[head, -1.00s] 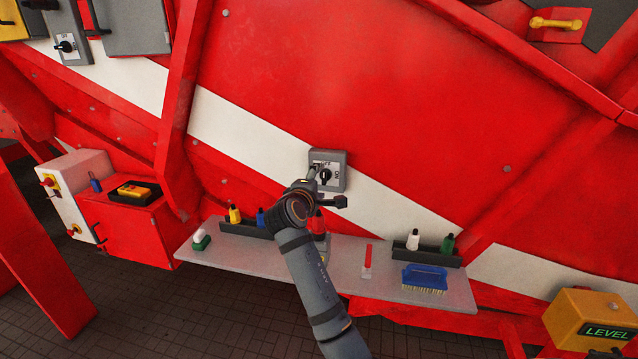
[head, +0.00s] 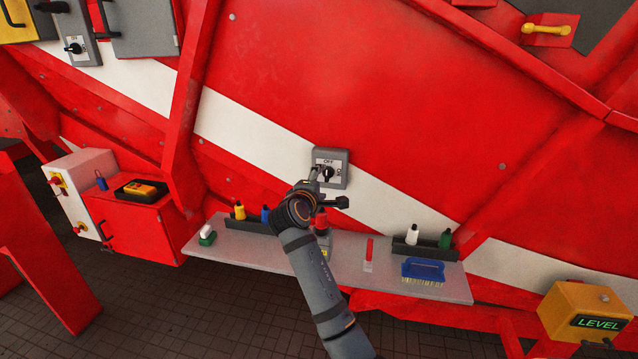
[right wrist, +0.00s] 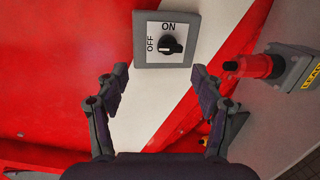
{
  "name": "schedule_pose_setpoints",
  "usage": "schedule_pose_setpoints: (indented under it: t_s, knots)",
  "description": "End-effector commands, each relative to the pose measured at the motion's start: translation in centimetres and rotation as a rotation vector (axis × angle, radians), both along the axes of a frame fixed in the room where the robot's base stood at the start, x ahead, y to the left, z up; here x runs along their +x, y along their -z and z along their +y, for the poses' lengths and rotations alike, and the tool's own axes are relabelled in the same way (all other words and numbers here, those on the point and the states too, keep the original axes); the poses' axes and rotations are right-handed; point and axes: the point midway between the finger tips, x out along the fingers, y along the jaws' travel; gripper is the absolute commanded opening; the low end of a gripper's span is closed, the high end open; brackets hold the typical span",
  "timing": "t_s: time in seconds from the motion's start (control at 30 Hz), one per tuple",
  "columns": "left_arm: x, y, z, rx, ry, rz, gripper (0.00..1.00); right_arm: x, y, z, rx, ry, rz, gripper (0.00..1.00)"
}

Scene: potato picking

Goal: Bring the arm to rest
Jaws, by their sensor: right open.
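My right gripper (head: 326,190) is in front of the grey rotary switch (head: 330,158) on the red machine wall. In the right wrist view my right gripper (right wrist: 160,82) is open, with nothing between its fingers. The switch (right wrist: 147,57) shows there just beyond the fingertips, with a black knob (right wrist: 170,45) and OFF and ON labels. The fingers look clear of the knob. In the head view the gripper and wrist hide part of the switch and the shelf's middle. My left gripper is not in view.
Below is a grey shelf (head: 270,253) with a blue brush (head: 423,270), several small bottles and a red-handled tool (head: 369,251). A red-topped grey fixture (right wrist: 258,66) is close right in the right wrist view. A yellow LEVEL box (head: 575,305) stands lower right.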

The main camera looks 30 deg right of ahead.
Motion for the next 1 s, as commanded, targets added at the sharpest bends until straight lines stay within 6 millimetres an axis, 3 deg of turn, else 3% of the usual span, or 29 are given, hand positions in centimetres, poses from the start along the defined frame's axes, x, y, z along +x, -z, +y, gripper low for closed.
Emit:
schedule_pose_setpoints:
  t_s: [0.27,0.37,0.47,0.5,0.6,0.7,0.8,1.0]
  knots:
    - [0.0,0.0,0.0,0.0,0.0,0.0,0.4,-0.1,0.3,0.0,0.007,-0.001,0.001,0.68]
    - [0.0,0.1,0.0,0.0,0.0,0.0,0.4,-1.3,3.1,0.3,0.081,-0.006,0.003,0.68]
    - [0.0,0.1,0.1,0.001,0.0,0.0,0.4,-4.4,9.2,1.2,0.267,-0.004,0.005,0.68]
    - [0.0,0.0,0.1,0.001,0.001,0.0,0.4,-6.3,12.1,1.9,0.366,0.002,0.009,0.68]
    - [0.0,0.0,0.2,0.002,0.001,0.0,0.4,-11.6,18.2,4.1,0.612,0.039,0.026,0.68]
    - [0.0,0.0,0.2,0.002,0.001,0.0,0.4,-16.3,22.2,6.2,0.802,0.09,0.055,0.68]
    - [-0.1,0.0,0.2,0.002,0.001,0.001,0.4,-20.3,24.7,8.0,0.944,0.144,0.086,0.68]
    - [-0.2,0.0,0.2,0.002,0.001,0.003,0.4,-27.1,27.4,11.3,1.157,0.255,0.155,0.68]
